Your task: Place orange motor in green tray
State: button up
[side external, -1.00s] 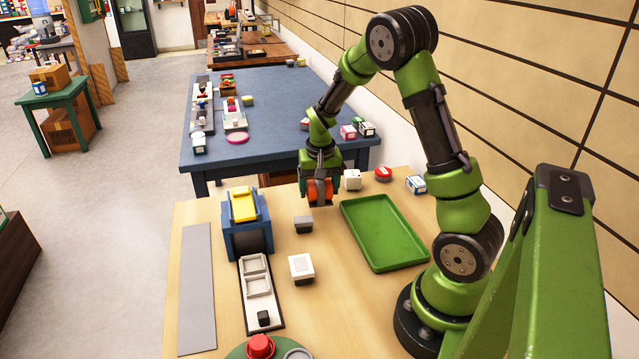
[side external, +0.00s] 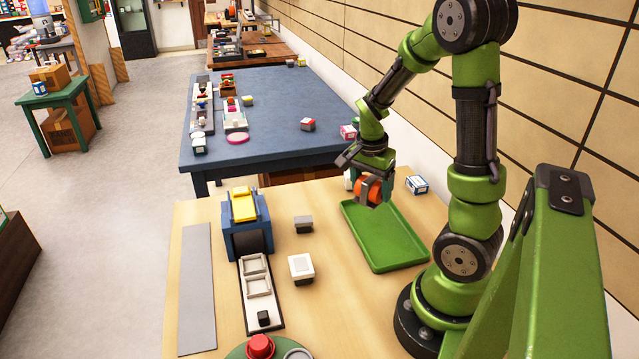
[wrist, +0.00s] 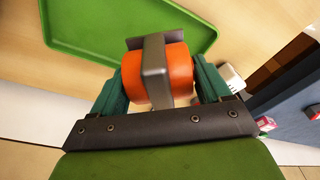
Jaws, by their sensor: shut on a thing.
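The orange motor (side external: 368,188) is a short orange cylinder with a dark grey bracket across it. My gripper (side external: 372,182) is shut on it and holds it up near the far end of the green tray. In the wrist view the motor (wrist: 157,75) sits between the two green fingers of my gripper (wrist: 158,85). The green tray (side external: 388,240) is a shallow rimmed tray on the wooden table, and it looks empty. In the wrist view the tray (wrist: 100,22) shows beyond the motor. I cannot tell exactly how high the motor is above the tray.
A blue and white box (side external: 416,184) stands right of the tray's far end. A white-topped block (side external: 301,267), a grey block (side external: 303,224) and a blue machine with a yellow top (side external: 246,222) are left of the tray. A blue table (side external: 270,110) stands behind.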

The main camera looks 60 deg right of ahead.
aim_at(379, 223)
jog(key=m, duration=0.1)
jog(key=s+m, duration=0.1)
jog(key=d+r+m, duration=0.1)
jog(key=m, duration=0.1)
jog(key=shift+s+g, duration=0.25)
jog(key=shift+g, duration=0.05)
jog(key=shift+s+m, duration=0.3)
jog(key=shift+m, duration=0.8)
jog(key=shift+a+f+m, duration=0.1)
jog(key=shift+m, duration=0.2)
jog(key=shift+f, duration=3.9)
jog(key=shift+f, duration=0.1)
jog(key=o, duration=1.5)
jog(key=shift+c, duration=0.2)
